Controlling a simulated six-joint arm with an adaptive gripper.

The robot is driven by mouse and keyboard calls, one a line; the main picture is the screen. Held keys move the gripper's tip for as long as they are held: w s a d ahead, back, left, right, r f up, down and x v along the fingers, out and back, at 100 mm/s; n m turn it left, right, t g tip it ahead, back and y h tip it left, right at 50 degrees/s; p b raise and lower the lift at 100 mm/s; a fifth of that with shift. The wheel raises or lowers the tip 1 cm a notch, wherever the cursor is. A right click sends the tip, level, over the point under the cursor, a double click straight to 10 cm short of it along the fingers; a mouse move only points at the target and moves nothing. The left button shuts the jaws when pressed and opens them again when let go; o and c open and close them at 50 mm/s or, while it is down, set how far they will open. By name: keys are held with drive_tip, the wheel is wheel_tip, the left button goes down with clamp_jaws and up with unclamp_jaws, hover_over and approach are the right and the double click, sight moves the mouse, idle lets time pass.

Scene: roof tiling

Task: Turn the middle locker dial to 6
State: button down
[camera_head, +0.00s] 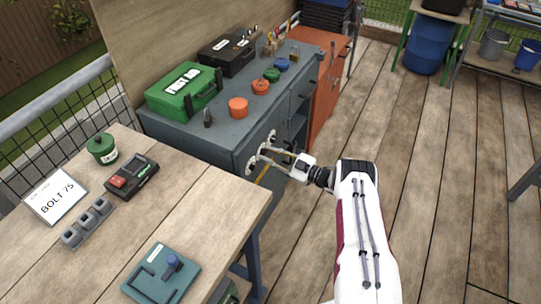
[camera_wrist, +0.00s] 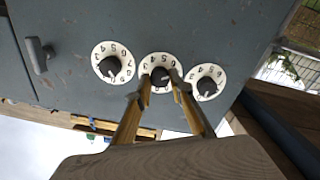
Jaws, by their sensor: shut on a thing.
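Three locker dials sit in a row on a grey panel in the wrist view, each a white numbered disc with a black knob. The middle dial (camera_wrist: 159,59) lies between the left-hand dial (camera_wrist: 112,63) and the right-hand dial (camera_wrist: 207,82). My gripper (camera_wrist: 162,81) is shut on the middle dial's knob, one finger on each side. The fingers hide the lower part of that disc. The digits appear upside down, and I cannot tell which number the middle knob points to. In the head view, my gripper (camera_head: 270,156) is at the cabinet's end face, covering part of the dials.
A metal handle (camera_wrist: 38,56) is left of the dials. The grey cabinet (camera_head: 222,137) carries a green first aid box (camera_head: 183,92), a black case (camera_head: 228,52) and an orange pot (camera_head: 238,107). A wooden table (camera_head: 205,200) stands close in front. The deck to the right is open.

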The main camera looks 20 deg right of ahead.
drive_tip(key=shift+n, duration=2.1)
drive_tip(key=c, duration=1.8)
unclamp_jaws()
drive_tip(key=shift+v, duration=6.05)
drive_tip(key=shift+w+f, duration=0.1)
drive_tip(key=shift+f, duration=0.05)
